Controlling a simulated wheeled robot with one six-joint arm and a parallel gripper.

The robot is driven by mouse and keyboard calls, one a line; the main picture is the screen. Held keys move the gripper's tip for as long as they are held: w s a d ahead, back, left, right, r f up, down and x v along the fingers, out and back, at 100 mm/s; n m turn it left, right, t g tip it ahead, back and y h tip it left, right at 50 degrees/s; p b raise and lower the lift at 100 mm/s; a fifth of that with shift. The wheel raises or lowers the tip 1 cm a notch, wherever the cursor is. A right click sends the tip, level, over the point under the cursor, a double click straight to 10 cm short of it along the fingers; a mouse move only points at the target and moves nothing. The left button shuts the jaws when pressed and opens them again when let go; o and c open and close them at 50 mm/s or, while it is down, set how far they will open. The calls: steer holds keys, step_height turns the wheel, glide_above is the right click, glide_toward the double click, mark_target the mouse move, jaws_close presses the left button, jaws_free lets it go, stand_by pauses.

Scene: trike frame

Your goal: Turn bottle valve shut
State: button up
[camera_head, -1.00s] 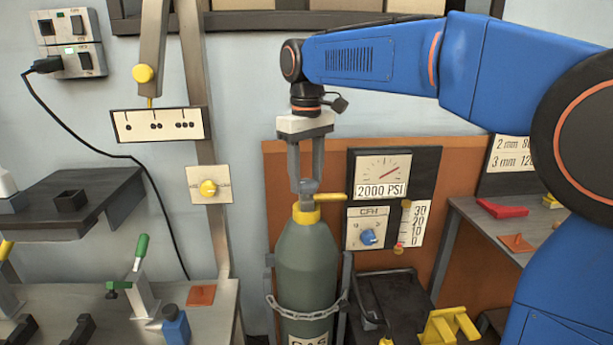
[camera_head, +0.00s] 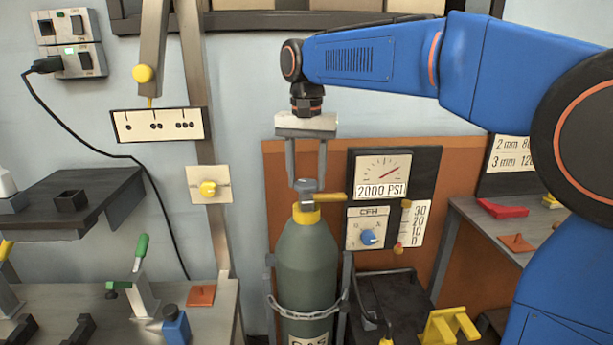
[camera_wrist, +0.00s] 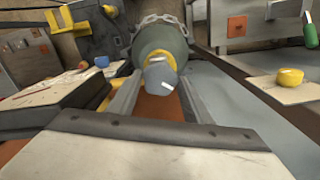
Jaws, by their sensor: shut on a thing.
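The green-grey gas bottle (camera_head: 306,262) stands upright, with a yellow collar (camera_head: 306,214) at its neck. Its grey valve (camera_head: 307,186) sits on top, with a yellow lever (camera_head: 326,202) sticking out to the right. My gripper (camera_head: 306,180) points straight down from above and is shut on the valve. In the wrist view the valve top (camera_wrist: 160,76) lies between the two fingers of my gripper (camera_wrist: 158,82). The finger contact is small and partly hidden there. The pressure gauge (camera_head: 382,172) is labelled 2000 PSI, with its red needle pointing up and right.
A chain (camera_head: 306,312) circles the bottle. A panel with a blue knob (camera_head: 370,237) stands close to its right. The left bench (camera_head: 225,305) carries clamps and a green-handled tool (camera_head: 140,250). A dark shelf (camera_head: 75,200) juts out at left.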

mark_target(307, 182)
steer(key=m, duration=0.5)
steer(key=shift+m, duration=2.5)
steer(key=o, duration=1)
steer(key=shift+o, duration=0.2)
step_height(307, 182, up, 18)
steer(key=shift+f, duration=0.25)
